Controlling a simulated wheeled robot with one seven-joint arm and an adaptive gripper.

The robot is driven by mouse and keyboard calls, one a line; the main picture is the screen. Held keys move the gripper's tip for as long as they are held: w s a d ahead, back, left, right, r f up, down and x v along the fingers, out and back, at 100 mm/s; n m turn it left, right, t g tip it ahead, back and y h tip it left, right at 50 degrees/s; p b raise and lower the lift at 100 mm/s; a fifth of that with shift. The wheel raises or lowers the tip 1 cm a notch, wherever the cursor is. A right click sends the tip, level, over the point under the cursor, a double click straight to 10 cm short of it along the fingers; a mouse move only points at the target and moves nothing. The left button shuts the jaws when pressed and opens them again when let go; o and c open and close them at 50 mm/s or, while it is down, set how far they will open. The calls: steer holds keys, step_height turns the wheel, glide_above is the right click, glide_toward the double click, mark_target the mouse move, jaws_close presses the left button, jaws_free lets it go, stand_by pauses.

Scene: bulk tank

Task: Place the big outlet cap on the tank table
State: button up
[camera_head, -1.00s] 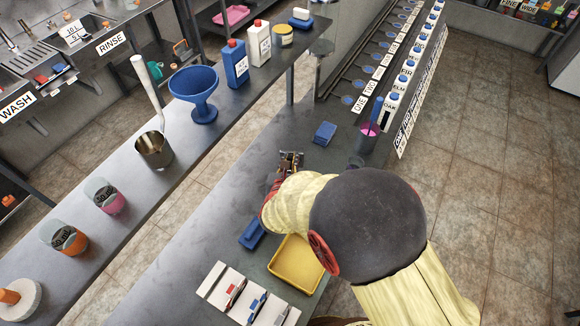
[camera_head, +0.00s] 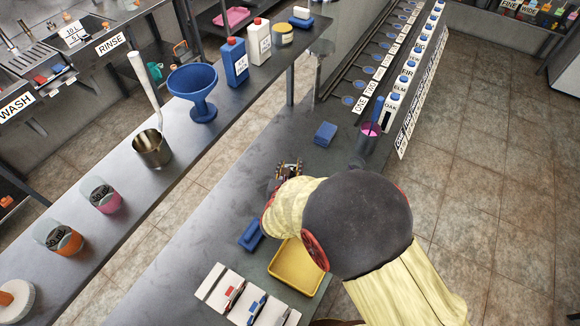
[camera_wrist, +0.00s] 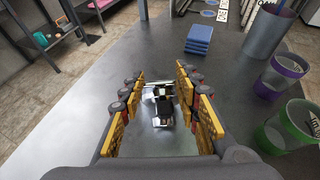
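My gripper (camera_wrist: 161,98) is over a grey metal table (camera_head: 215,215). Its two yellow-padded fingers stand apart in the wrist view. A small shiny metal piece with dark parts (camera_wrist: 162,92) shows between the fingers. I cannot tell whether it is the big outlet cap or whether the pads touch it. In the head view my gripper (camera_head: 288,172) is small and partly behind my arm, which hides part of the table. I cannot make out the cap for certain in either view, nor tell which surface is the tank table.
Blue blocks (camera_head: 325,133) lie beyond my gripper; another blue item (camera_head: 251,235) and a yellow tray (camera_head: 296,268) lie nearer. A cup (camera_head: 368,136) stands at the right. The left shelf holds a steel pot (camera_head: 152,151) and a blue funnel (camera_head: 195,85). The table's left part is clear.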

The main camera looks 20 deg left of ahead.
steer(key=shift+r, duration=0.1)
steer(key=shift+s+r, duration=0.1)
steer(key=shift+r, duration=0.1)
steer(key=p+v, duration=0.2)
steer(key=v, duration=0.9)
steer(key=shift+s+d, duration=0.2)
steer(key=shift+s, duration=0.15)
